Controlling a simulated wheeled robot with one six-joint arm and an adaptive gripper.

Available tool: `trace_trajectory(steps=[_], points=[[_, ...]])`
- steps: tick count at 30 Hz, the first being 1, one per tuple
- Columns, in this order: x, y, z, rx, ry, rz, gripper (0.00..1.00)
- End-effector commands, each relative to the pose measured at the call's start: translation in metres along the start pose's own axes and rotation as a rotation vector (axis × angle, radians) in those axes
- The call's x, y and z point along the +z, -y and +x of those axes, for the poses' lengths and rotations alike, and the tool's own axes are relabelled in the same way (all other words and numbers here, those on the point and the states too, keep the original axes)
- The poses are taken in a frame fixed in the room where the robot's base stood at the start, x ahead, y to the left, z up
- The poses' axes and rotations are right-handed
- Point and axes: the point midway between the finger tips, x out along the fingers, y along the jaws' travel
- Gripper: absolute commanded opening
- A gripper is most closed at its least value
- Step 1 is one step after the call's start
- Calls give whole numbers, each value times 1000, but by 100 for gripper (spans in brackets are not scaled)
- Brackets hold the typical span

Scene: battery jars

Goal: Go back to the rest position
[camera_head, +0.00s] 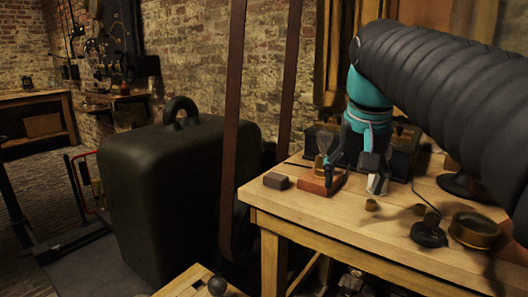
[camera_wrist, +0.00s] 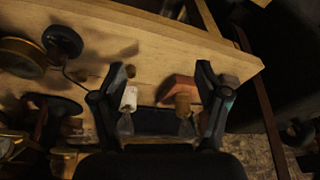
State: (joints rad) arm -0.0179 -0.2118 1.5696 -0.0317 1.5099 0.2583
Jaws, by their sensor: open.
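My gripper (camera_head: 354,180) hangs fingers down over the left part of the wooden workbench (camera_head: 300,208). In the wrist view its two fingers stand wide apart (camera_wrist: 159,72), with nothing gripped between them. A reddish block (camera_head: 316,184) lies by the left finger, and a glass piece with a brownish top (camera_head: 323,142) shows just behind it. A small pale cylinder (camera_head: 377,185) stands by the right finger. In the wrist view the pale cylinder (camera_wrist: 129,99) and the brownish top (camera_wrist: 183,104) both appear between the fingers. Whether either touches a finger I cannot tell.
A dark small block (camera_head: 276,181) lies near the bench's left corner. A large dark case (camera_head: 165,190) stands left of the bench.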

Motion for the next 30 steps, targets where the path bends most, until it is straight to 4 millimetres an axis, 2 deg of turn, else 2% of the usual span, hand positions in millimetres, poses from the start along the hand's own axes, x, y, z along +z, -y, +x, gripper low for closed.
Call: trace_trajectory(steps=[1,8,12,18,23,30], points=[[16,-4,8,-6,-14,-17,74],[79,-18,59,-31,-88,-102,74],[120,-27,95,-41,-133,-151,74],[169,-37,143,-50,-188,-208,74],[188,-41,164,-52,-210,-230,74],[192,-42,168,-52,-214,-236,74]])
